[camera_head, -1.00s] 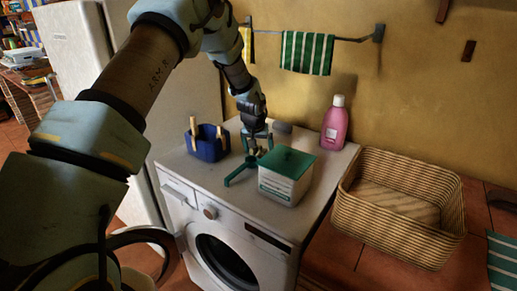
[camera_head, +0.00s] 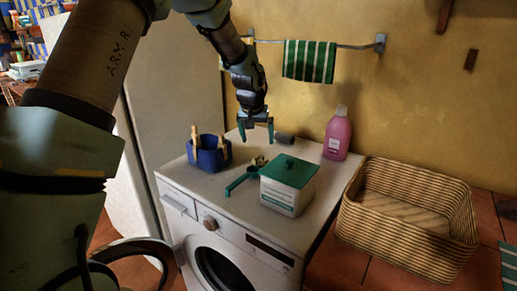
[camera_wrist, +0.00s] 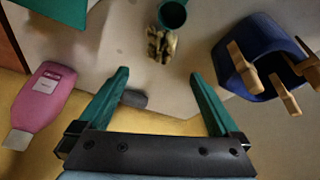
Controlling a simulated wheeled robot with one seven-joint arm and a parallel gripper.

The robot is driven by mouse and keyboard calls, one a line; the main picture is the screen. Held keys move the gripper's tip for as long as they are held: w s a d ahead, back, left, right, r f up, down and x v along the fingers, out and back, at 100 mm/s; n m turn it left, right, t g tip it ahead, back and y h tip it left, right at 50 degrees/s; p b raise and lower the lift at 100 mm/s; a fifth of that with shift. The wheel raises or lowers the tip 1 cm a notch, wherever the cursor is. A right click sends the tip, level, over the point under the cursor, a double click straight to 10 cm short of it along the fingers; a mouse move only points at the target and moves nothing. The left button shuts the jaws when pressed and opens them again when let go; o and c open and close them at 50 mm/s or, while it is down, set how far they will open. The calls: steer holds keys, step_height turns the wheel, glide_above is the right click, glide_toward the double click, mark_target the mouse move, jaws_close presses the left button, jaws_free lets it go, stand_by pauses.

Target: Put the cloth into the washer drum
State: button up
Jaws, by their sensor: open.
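A small crumpled yellow-and-dark cloth (camera_head: 259,160) lies on top of the white washer (camera_head: 215,195), beside the green scoop (camera_head: 240,183). It also shows in the wrist view (camera_wrist: 162,45), just beyond my fingertips. My gripper (camera_head: 256,134) is open and empty, raised above the washer top behind the cloth; its spread green fingers show in the wrist view (camera_wrist: 160,75). The washer's dark round drum opening (camera_head: 218,270) is in the front, partly cut off by the picture's lower edge. A round door ring (camera_head: 140,244) stands out at its left, partly hidden by my arm.
On the washer top stand a white box with green lid (camera_head: 289,184), a blue basket with wooden pegs (camera_head: 209,157), a pink bottle (camera_head: 338,135) and a small grey cylinder (camera_head: 284,137). A wicker basket (camera_head: 408,222) is at right. A striped towel (camera_head: 309,61) hangs on the wall rail.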

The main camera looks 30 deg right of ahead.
steer(key=shift+s+a+r, duration=0.1)
steer(key=shift+s+r, duration=0.05)
steer(key=shift+r, duration=0.25)
